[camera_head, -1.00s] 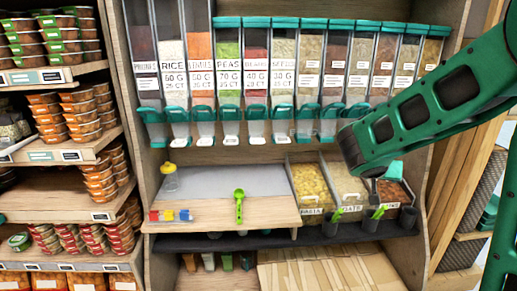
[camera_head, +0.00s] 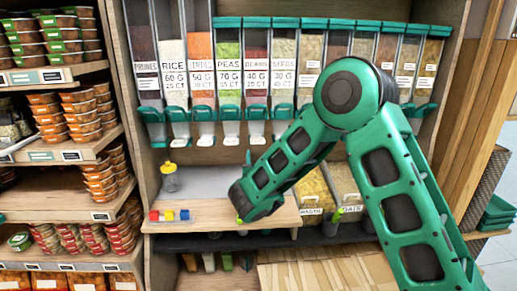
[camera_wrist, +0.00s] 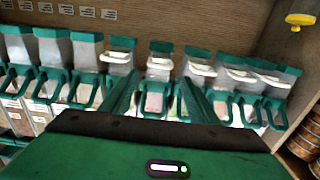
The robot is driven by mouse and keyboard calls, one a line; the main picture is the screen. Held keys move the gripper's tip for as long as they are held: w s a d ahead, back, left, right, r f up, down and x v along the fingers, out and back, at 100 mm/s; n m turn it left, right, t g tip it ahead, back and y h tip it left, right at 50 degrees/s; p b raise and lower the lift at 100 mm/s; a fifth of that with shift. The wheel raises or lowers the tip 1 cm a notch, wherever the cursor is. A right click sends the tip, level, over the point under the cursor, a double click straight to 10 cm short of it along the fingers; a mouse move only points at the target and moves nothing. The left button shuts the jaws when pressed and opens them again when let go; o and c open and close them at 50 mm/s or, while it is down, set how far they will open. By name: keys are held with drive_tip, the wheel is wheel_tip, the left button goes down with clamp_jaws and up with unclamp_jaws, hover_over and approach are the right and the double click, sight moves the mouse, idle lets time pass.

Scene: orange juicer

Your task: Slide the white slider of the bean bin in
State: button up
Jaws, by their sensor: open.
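The bean bin (camera_head: 257,75) is a clear dispenser in the upper row, labelled BEANS, with reddish contents and a green spout. In the wrist view, which is turned over, its white slider (camera_wrist: 160,64) sticks out beyond the spout. My gripper (camera_wrist: 158,82) is open and empty there, with its two green fingers to either side of the bean bin's spout and slider. I cannot tell whether they touch. In the head view my arm's end is below the bean bin, and its own links mostly hide the gripper.
Neighbouring dispensers stand close on both sides; the peas bin (camera_head: 229,75) and others also have white sliders. Packed food shelves stand to the left.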

sight(259, 143)
drive_tip(key=w, duration=0.9)
drive_tip(key=shift+d, duration=0.1)
drive_tip(key=c, duration=1.2)
drive_tip(key=w, duration=0.4)
drive_tip(key=shift+d, duration=0.2)
drive_tip(key=shift+r, duration=0.1)
drive_tip(key=o, duration=1.2)
drive_tip(key=shift+w, duration=0.15)
drive_tip(key=shift+a, duration=0.2)
